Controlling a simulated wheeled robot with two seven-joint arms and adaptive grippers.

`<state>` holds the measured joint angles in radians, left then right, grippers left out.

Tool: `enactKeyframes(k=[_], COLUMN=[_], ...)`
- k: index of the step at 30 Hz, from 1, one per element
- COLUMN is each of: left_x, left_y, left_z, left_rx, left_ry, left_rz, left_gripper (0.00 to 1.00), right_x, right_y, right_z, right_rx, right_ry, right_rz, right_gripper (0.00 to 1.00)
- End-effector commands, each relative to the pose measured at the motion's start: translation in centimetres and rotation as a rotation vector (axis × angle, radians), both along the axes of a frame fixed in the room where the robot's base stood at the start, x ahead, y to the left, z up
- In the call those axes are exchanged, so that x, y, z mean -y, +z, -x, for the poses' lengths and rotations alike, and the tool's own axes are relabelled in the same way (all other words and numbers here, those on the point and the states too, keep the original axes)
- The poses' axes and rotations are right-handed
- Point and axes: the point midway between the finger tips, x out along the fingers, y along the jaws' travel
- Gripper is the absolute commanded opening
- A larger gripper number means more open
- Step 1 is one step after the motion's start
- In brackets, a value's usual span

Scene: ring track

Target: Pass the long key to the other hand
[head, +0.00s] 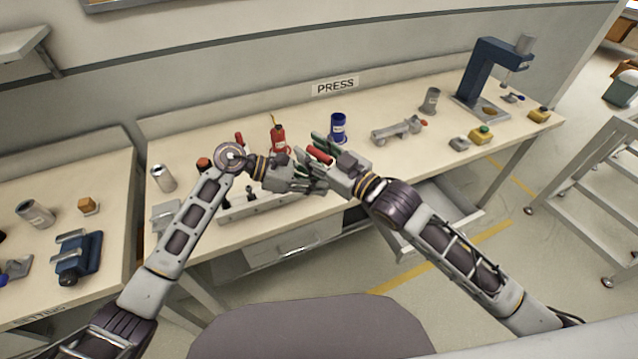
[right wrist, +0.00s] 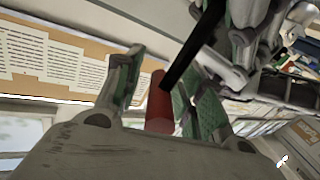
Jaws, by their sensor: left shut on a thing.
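The long key has a red handle (head: 319,155) and a black shaft. In the right wrist view, the red handle (right wrist: 158,108) lies between my right gripper's fingers, and the black shaft (right wrist: 190,50) runs up and right towards my left gripper (right wrist: 240,55). My left gripper (head: 312,184) is shut on the key, its grip on the shaft partly hidden. My right gripper (head: 311,149) is open around the handle, with a visible gap on the left finger's side (right wrist: 168,90). Both hands are close together above the bench's front part.
The bench (head: 390,160) below holds a red oil can (head: 278,138), a blue container (head: 338,127), a grey fixture (head: 395,132) and a blue press (head: 485,75). An open drawer (head: 440,212) juts out at the front right.

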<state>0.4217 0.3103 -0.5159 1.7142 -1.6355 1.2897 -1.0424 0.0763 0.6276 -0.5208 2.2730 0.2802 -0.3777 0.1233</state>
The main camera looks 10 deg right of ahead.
Motion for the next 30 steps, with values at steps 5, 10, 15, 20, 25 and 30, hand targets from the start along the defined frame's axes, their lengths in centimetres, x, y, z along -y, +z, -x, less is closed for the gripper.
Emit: enactKeyframes(k=[5,10,15,20,25,30], left_x=[0.0,0.0,0.0,0.0,0.0,0.0], left_y=[0.0,0.0,0.0,0.0,0.0,0.0], left_z=[0.0,0.0,0.0,0.0,0.0,0.0], left_rx=[0.000,0.000,0.000,0.000,0.000,0.000], left_ry=[0.000,0.000,0.000,0.000,0.000,0.000], left_rz=[0.000,0.000,0.000,0.001,0.000,0.000], left_gripper=[0.00,0.00,0.00,0.00,0.00,0.00], right_x=[0.8,1.6,2.4,3.1,3.8,4.5], right_y=[0.0,0.0,0.0,0.0,0.0,-0.1], right_z=[0.9,1.9,2.8,3.7,4.5,5.3], right_rx=[0.000,0.000,-0.001,-0.001,-0.001,-0.001], right_ry=[0.000,0.001,-0.001,0.001,0.000,-0.001], right_rz=[0.000,0.002,0.001,0.001,0.001,0.000], right_gripper=[0.39,0.39,0.39,0.39,0.39,0.39])
